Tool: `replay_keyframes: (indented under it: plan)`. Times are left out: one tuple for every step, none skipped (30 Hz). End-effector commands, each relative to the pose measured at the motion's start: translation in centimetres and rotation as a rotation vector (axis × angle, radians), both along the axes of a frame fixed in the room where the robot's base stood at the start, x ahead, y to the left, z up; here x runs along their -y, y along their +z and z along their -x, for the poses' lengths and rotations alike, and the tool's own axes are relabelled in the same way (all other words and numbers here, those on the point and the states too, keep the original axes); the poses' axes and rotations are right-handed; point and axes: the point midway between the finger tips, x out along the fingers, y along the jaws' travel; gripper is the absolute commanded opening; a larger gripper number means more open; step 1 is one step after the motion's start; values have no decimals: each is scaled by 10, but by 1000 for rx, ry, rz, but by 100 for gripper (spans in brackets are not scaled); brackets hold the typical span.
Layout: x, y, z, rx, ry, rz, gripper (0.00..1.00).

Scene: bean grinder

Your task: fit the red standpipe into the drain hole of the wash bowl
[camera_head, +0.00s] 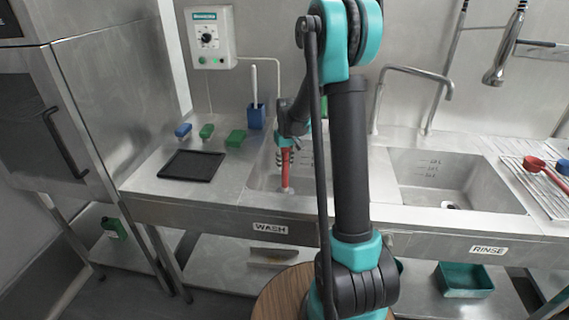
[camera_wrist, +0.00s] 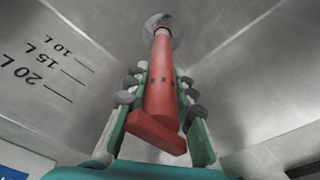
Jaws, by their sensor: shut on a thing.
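The red standpipe (camera_head: 286,170) points down into the wash bowl (camera_head: 263,176), left of my arm. My gripper (camera_head: 285,143) is shut on its upper part. In the wrist view my gripper (camera_wrist: 163,85) has one green finger on each side of the standpipe (camera_wrist: 162,82), with its flat red top piece nearest the camera. The pipe's far end is at the round metal drain (camera_wrist: 175,42) in the floor of the wash bowl (camera_wrist: 235,80). The pipe covers the hole, so I cannot tell whether its end is inside.
The rinse bowl (camera_head: 440,185) is to the right. A black tray (camera_head: 190,166), brushes or sponges (camera_head: 207,131) and a blue holder (camera_head: 256,117) with a white handle stand on the left counter. A faucet (camera_head: 413,72) rises behind the bowls. Bowl walls surround my gripper.

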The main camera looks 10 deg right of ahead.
Motion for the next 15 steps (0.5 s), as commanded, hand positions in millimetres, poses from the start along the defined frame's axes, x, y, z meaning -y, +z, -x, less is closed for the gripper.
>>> replay_keyframes:
  plan:
    - [0,-1,0,0,0,0,0]
    - [0,-1,0,0,0,0,0]
    - [0,-1,0,0,0,0,0]
    - [0,-1,0,0,0,0,0]
    - [0,-1,0,0,0,0,0]
    - [0,-1,0,0,0,0,0]
    - [0,-1,0,0,0,0,0]
    - [0,-2,0,0,0,0,0]
    - [0,-3,0,0,0,0,0]
    - [0,-4,0,0,0,0,0]
    - [0,-4,0,0,0,0,27]
    - [0,-3,0,0,0,0,32]
    - [0,-3,0,0,0,0,36]
    - [0,-3,0,0,0,0,39]
    - [0,-3,0,0,0,0,44]
